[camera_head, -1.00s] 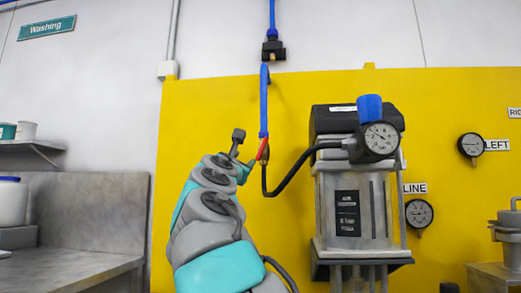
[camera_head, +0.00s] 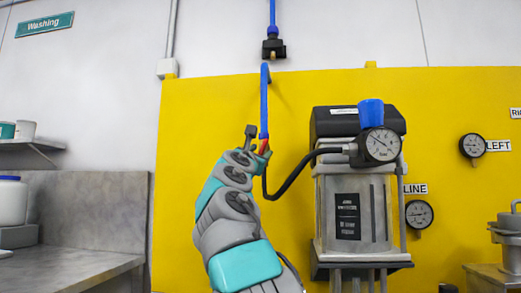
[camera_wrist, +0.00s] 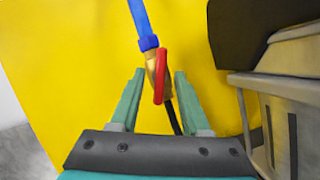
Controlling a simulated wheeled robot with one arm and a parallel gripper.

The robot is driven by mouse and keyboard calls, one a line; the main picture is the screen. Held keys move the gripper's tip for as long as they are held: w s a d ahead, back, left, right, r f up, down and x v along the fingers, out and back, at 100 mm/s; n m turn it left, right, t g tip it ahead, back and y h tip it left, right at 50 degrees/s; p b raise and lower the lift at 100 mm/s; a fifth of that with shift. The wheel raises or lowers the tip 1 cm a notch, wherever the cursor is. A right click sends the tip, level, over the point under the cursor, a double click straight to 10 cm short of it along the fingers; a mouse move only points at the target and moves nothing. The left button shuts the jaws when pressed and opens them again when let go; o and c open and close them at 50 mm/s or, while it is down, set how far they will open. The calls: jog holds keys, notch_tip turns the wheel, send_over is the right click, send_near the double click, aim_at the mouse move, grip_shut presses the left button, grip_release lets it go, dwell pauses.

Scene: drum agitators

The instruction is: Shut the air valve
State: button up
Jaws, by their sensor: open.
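The air valve is a small brass body (camera_wrist: 150,62) with a red lever (camera_wrist: 160,77), at the lower end of a blue hose (camera_wrist: 141,22) in the wrist view. The lever runs roughly along the line of the hose. In the head view only a bit of the red lever (camera_head: 263,147) shows above my arm. My gripper (camera_wrist: 158,92) is open, its two green fingers on either side of the valve and lever, with gaps on both sides. In the head view my arm hides the fingers and most of the valve.
A black hose (camera_head: 283,187) curves from the valve to a regulator with a gauge (camera_head: 381,145) and blue knob (camera_head: 370,112), mounted on a pump unit (camera_head: 352,205) at the right. A yellow panel (camera_head: 210,110) stands behind. A grey counter (camera_head: 75,268) is at left.

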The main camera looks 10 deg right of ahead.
jog(key=shift+w+d, duration=0.1)
jog(key=shift+w, duration=0.2)
grip_shut()
dwell(0.5)
